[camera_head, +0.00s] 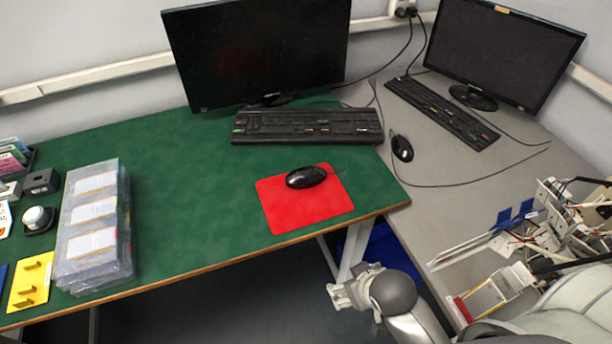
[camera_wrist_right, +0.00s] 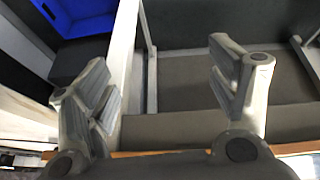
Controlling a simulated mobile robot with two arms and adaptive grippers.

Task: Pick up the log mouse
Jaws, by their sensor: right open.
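A black mouse (camera_head: 306,177) lies on a red mouse mat (camera_head: 310,212) on the green table. A second black mouse (camera_head: 402,148) lies on the grey table to the right; I cannot tell from any marking which one is the log mouse. My right gripper (camera_head: 345,293) is in front of the green table's front edge, apart from both mice. In the right wrist view my right gripper (camera_wrist_right: 165,75) has its fingers wide apart with nothing between them, and neither mouse shows there. My left gripper is not in view.
A keyboard (camera_head: 308,126) and monitor (camera_head: 262,55) stand behind the mat. Another keyboard (camera_head: 440,111) and monitor (camera_head: 502,50) stand on the grey table. Stacked clear pouches (camera_head: 93,242) lie at left; the green table (camera_head: 190,190) between them and the mat is clear.

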